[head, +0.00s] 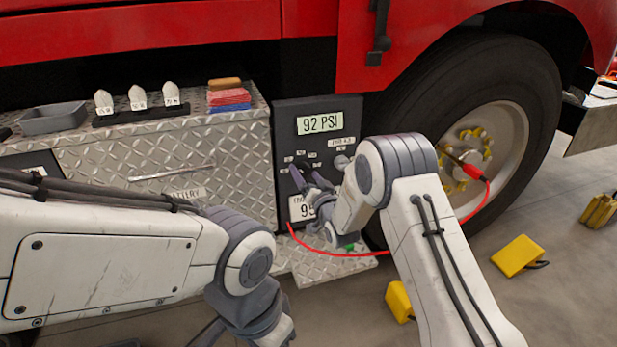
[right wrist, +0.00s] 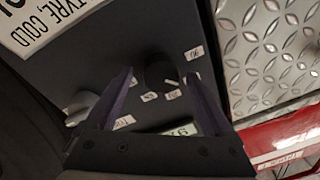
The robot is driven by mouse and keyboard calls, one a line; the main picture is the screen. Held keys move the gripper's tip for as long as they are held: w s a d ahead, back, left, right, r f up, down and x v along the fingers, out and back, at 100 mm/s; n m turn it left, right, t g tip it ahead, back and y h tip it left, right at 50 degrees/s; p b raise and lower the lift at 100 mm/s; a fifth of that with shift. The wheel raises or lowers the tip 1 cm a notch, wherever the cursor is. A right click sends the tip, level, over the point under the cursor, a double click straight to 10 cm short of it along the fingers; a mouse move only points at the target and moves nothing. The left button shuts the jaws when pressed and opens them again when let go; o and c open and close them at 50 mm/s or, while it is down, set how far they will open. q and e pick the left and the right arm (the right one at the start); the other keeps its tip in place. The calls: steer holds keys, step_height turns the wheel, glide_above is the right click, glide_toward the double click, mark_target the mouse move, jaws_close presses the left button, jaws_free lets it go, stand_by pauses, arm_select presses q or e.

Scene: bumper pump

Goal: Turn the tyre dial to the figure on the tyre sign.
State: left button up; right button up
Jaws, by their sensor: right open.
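The dark gauge panel (head: 350,110) carries a display reading 92 PSI (head: 320,122). The tyre dial (right wrist: 160,72) is a black knob with a white mark, ringed by small white number labels. The tyre sign (head: 301,208) is low on the panel, its figure partly covered by my right gripper; in the right wrist view the sign (right wrist: 55,25) reads TYRE, COLD, with its figure cut off. My right gripper (head: 309,177) is open in front of the dial; in the right wrist view its fingers (right wrist: 165,85) stand either side of the knob. Contact is unclear. My left gripper is mostly below the frame edge.
A second, grey knob (head: 342,162) sits right of the dial. A red hose (head: 420,238) runs to the wheel (head: 487,150). A tread-plate locker (head: 150,160) stands left, with a grey tray (head: 52,118) and cloths (head: 228,97). Yellow chocks (head: 517,255) lie on the floor.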

steer(key=p+v, duration=0.1)
steer(key=v, duration=0.9)
steer(key=shift+s, duration=0.25)
steer(key=shift+d, duration=0.1)
steer(key=s+a+r+n+g+h, duration=0.1)
steer(key=s+a+n+g, duration=0.15)
steer(key=s+g, duration=0.35)
steer(key=s+a+r+n+g+h, duration=0.1)
steer(key=s+a+n+g, duration=0.2)
steer(key=s, duration=0.4)
steer(key=s+d+r+n+g+h, duration=0.1)
steer(key=s+d+n+g+h, duration=0.2)
steer(key=s, duration=1)
steer(key=s+d+r+n+g, duration=0.1)
steer(key=s+d+g, duration=0.3)
steer(key=s, duration=0.9)
step_height(320, 180, up, 30)
steer(key=g+p, duration=0.1)
steer(key=p, duration=2.9)
steer(key=shift+s+a+h, duration=0.3)
steer(key=shift+m, duration=0.25)
